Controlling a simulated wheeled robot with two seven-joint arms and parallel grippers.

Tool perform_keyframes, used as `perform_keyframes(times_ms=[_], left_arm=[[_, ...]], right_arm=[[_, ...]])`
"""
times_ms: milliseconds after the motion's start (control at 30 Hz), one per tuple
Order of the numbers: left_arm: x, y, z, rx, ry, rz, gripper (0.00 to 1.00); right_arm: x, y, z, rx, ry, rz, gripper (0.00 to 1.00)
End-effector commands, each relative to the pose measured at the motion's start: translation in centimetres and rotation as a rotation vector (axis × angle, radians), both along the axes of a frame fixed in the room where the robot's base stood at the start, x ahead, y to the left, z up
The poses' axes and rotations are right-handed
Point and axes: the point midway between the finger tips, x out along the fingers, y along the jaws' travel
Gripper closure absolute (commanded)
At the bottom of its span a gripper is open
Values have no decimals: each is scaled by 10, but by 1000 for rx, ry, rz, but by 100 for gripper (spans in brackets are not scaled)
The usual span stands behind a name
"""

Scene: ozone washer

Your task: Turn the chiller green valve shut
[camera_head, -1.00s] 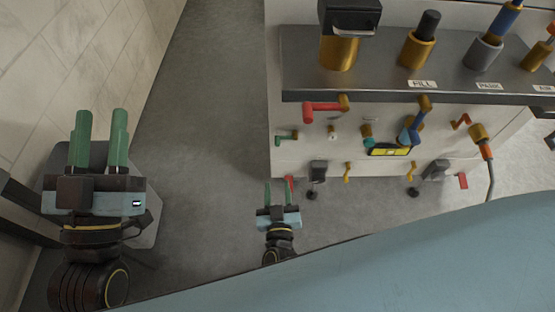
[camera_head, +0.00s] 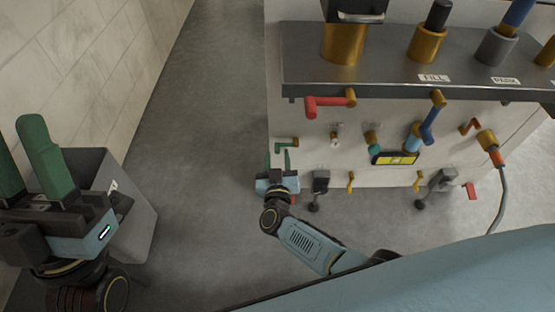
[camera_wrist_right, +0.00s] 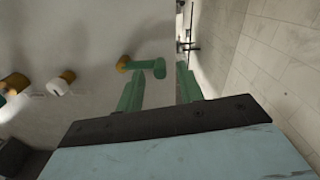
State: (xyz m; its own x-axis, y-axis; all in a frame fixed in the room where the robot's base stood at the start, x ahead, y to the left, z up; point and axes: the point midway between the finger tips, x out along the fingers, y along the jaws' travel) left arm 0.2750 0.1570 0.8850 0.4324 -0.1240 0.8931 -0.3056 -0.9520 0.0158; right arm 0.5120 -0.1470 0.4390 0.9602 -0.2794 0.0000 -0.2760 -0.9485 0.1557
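The green valve (camera_head: 287,143) is a small green L-shaped handle on a brass stem, at the left end of the pale machine panel. In the right wrist view the green handle (camera_wrist_right: 153,67) points sideways from its brass stem, just ahead of my fingertips. My right gripper (camera_head: 278,154) is open and just below the valve. In the wrist view the handle's free end appears between the two green fingers (camera_wrist_right: 160,70); the left fingertip overlaps its lower edge, and I cannot tell if they touch. My left gripper (camera_head: 20,137) is open and empty at the far left.
A red handle (camera_head: 328,103) is above the valve, and a blue handle (camera_head: 431,124) is farther right. A steel ledge (camera_head: 385,70) juts out overhead. A grey bin (camera_head: 135,215) stands by the left wall. The floor (camera_head: 200,120) left of the machine is clear.

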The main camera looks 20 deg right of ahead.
Motion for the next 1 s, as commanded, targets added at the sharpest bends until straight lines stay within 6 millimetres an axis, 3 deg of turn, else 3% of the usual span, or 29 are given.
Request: perform_keyframes(times_ms=[400, 700, 1000], left_arm=[[-5, 1, 0, -12, -40, 0, 64], [-5, 1, 0, -12, -39, 0, 64], [-4, 1, 1, -10, -33, 0, 64]], right_arm=[[6, -2, 0, -1, 0, 1, 63], [6, -2, 0, -1, 0, 0, 100], [6, -2, 2, 21, -5, 0, 100]])
